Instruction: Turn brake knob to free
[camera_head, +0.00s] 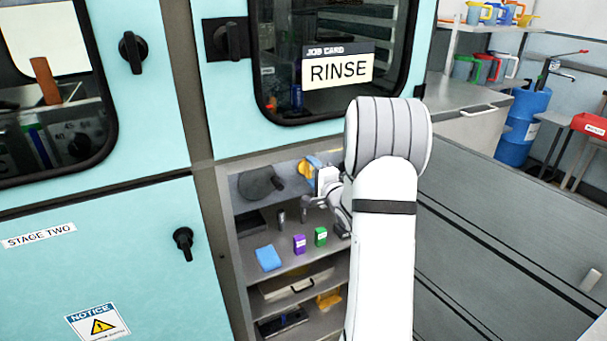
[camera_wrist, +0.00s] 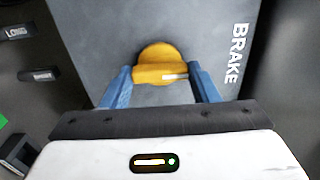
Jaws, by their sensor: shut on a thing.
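The brake knob is a yellow round knob with a raised grip bar and a white pointer mark. It sits on a grey panel (camera_wrist: 95,25) lettered BRAKE. The knob (camera_wrist: 158,62) is in the upper middle of the wrist view. My gripper (camera_wrist: 160,82) has its two blue fingers on either side of the knob's bar, shut on it. In the head view the knob (camera_head: 305,169) shows at the upper right of the open cabinet, with my gripper (camera_head: 316,165) at it. My arm hides the right part of the cabinet. No FREE marking is legible.
A black disc with a handle (camera_head: 262,182) is left of the knob. A blue block (camera_head: 268,258), a purple box (camera_head: 299,243) and a green box (camera_head: 320,236) stand on the shelf below. A teal door (camera_head: 95,255) borders the cabinet on the left.

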